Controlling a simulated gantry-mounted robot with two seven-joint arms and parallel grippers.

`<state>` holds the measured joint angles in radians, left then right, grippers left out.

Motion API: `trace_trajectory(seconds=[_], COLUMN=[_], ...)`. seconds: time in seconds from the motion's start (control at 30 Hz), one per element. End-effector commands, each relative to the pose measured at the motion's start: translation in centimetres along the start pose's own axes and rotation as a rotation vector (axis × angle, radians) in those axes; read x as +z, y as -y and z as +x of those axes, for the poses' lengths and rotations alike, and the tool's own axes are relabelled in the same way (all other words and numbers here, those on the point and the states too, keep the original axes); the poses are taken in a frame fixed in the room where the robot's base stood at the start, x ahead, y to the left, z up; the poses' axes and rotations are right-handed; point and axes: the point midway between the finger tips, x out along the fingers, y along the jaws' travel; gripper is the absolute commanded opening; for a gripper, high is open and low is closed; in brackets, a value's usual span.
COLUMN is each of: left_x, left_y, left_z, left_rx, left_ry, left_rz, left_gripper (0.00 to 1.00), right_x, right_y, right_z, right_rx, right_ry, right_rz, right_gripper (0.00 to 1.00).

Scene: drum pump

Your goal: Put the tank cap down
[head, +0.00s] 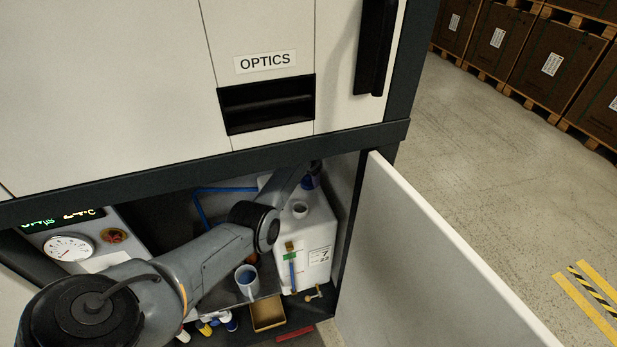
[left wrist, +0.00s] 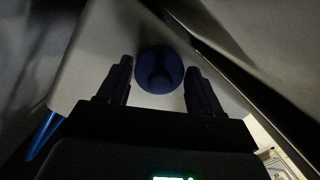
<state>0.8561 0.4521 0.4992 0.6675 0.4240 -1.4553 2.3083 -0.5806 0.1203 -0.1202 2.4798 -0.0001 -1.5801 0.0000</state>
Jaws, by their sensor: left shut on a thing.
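The tank cap is a round dark blue piece and shows between the two fingers in the left wrist view (left wrist: 160,66). In the head view the blue cap (head: 309,183) is partly visible at the far end of my left arm. My left gripper (left wrist: 159,80) is shut on it, with one finger on each side. The white tank (head: 316,238) stands inside the low cabinet, its round neck (head: 299,209) uncovered near the front of its top. The cap is at the rear of the tank top; I cannot tell if it touches. My right gripper is out of view.
The cabinet frame (head: 250,155) closes in above my arm, and the open white door (head: 430,260) stands at the right. A mug with blue liquid (head: 247,280), a yellow-brown tray (head: 268,314) and a gauge panel (head: 68,247) are nearby. A blue hose (head: 200,208) runs behind.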

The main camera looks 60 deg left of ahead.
Motion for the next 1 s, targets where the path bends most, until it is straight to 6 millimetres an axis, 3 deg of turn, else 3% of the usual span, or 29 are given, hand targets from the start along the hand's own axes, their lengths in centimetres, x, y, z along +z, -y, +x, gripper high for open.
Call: trace_trajectory(seconds=[0.23,0.27,0.4,0.77,1.0], left_x=[-0.1,0.0,0.0,0.0,0.1], left_y=[0.0,0.0,0.0,0.0,0.0], left_z=[0.3,0.2,0.2,-0.2,-3.1], left_rx=[0.0,0.0,0.0,0.001,0.002], left_ry=[0.0,0.0,0.0,0.0,0.001], left_rz=[0.0,0.0,0.0,0.001,0.001], left_gripper=[0.36,0.68,0.89,0.91,0.91], right_x=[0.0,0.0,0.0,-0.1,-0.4], right_y=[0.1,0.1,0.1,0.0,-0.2], right_z=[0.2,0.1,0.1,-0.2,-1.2], right_rx=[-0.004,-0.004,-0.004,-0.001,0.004], right_ry=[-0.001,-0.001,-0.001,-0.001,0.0], right_rz=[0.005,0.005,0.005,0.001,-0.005], right_gripper=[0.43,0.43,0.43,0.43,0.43])
